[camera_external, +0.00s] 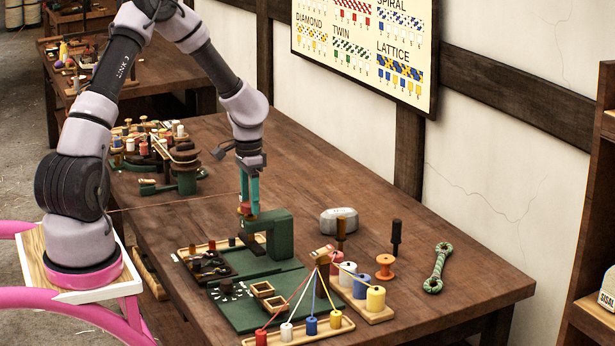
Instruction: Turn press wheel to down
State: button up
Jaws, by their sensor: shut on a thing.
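The green press (281,236) stands on the dark wooden table. Its press wheel (250,213) is a small reddish-brown piece at the top left of the frame, partly hidden by my fingers. My gripper (249,205) points straight down with teal fingers and is shut on the press wheel. A dark pressing block (253,248) hangs below the press arm, low over the green base. The wheel's exact turn angle is too small to read.
A green board (240,312) with small wooden frames lies in front of the press. The table's back right is clear.

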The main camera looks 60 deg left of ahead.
jog(key=m, duration=0.5)
jog(key=shift+m, duration=0.3)
jog(key=m, duration=1.4)
jog(key=shift+m, duration=0.4)
jog(key=o, duration=1.4)
jog(key=shift+c, duration=0.2)
